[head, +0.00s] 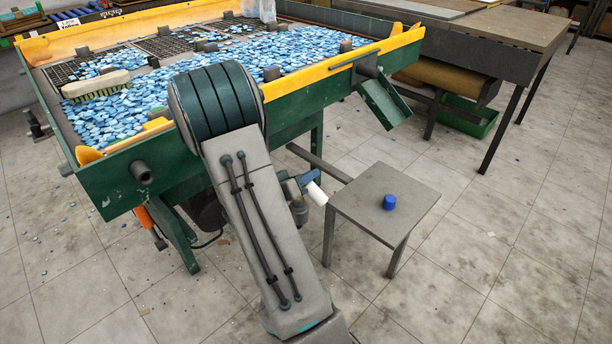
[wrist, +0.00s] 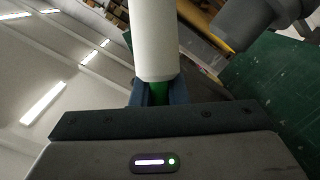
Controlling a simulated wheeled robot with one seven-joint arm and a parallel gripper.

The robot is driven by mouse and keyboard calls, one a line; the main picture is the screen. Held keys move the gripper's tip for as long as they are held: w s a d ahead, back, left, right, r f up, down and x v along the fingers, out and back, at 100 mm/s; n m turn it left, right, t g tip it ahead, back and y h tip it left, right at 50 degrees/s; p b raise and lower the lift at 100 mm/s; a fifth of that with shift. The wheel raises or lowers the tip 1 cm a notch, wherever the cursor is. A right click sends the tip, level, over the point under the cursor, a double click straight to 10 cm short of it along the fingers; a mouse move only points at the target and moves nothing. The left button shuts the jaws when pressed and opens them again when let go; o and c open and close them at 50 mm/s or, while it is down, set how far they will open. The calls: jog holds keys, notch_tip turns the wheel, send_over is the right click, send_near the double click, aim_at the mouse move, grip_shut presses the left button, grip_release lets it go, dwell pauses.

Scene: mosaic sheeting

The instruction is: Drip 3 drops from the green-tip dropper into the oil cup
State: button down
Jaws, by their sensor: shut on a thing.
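My gripper (head: 300,184) is shut on the dropper (head: 317,193), just left of the small grey table. In the wrist view, the dropper (wrist: 156,40) is a white cylinder with a green part (wrist: 159,91) between the fingers of my gripper (wrist: 160,95). In the head view its white body points right and slightly down. A small round blue thing (head: 390,202), the only cup-like thing I see, stands on the grey table, apart from the dropper. Whether it holds oil cannot be told.
The small grey table (head: 372,215) is otherwise bare. Behind it stands a green sorting table (head: 290,122) full of blue mosaic pieces, with a brush (head: 95,86) and a green chute (head: 384,101). The floor to the right is mostly clear.

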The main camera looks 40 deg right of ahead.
jog(key=shift+s+f+n+h+b, duration=0.1)
jog(key=shift+f+n+h+b, duration=0.4)
jog(key=shift+f+n, duration=0.4)
jog(key=shift+f, duration=0.35)
jog(key=shift+s+r+n+h+p, duration=0.15)
jog(key=shift+n+h+p, duration=0.25)
jog(key=shift+n+p, duration=0.4)
jog(key=shift+w+r+n+h+p, duration=0.1)
jog(key=shift+r+n+h+p, duration=0.15)
jog(key=shift+n+h+p, duration=0.45)
dwell(1.2)
jog(key=shift+y, duration=0.3)
dwell(1.6)
